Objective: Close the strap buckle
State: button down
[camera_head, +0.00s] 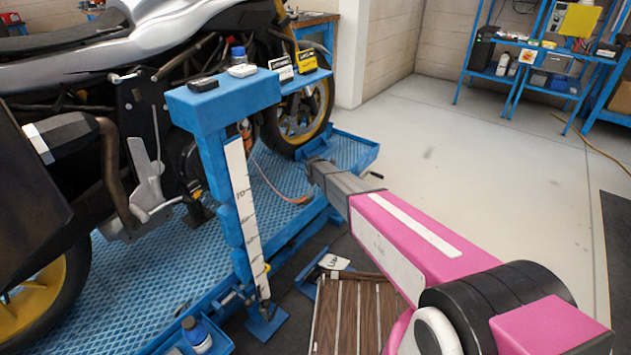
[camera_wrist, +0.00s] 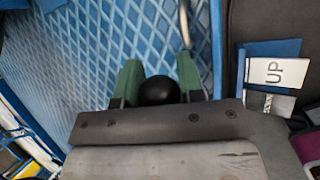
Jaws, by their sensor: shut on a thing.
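I cannot make out a strap buckle with certainty in either view. A thin orange-brown strap or line (camera_head: 265,172) curves down beside the blue post to the platform edge. In the wrist view, my gripper (camera_wrist: 157,85) has its two green fingers on either side of a round black knob (camera_wrist: 158,91) and is shut on it. A thin metal rod (camera_wrist: 184,25) shows above the right finger. In the head view, my gripper (camera_head: 316,165) is at the platform's right edge, low and near the front wheel. Its fingertips are too small there to read, and the knob is hidden.
A motorcycle (camera_head: 150,35) stands on the blue patterned platform (camera_head: 150,270). A blue post (camera_head: 218,180) with a ruler carries small items on its top shelf. A card marked UP (camera_wrist: 273,71) lies right of my gripper.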

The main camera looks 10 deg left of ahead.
jog(key=shift+w+d+f+g+y, duration=0.15)
jog(key=shift+w+f+g+y, duration=0.1)
jog(key=shift+f+g, duration=0.25)
jog(key=shift+w+d+f+g+y, duration=0.1)
jog(key=shift+w+f+g+y, duration=0.15)
jog(key=shift+f+g, duration=0.2)
jog(key=shift+f+g+y, duration=0.4)
jog(key=shift+f+g, duration=0.3)
jog(key=shift+g, duration=0.05)
jog(key=c, duration=0.8)
grip_release()
jog(key=shift+o, duration=0.2)
jog(key=shift+s, duration=0.1)
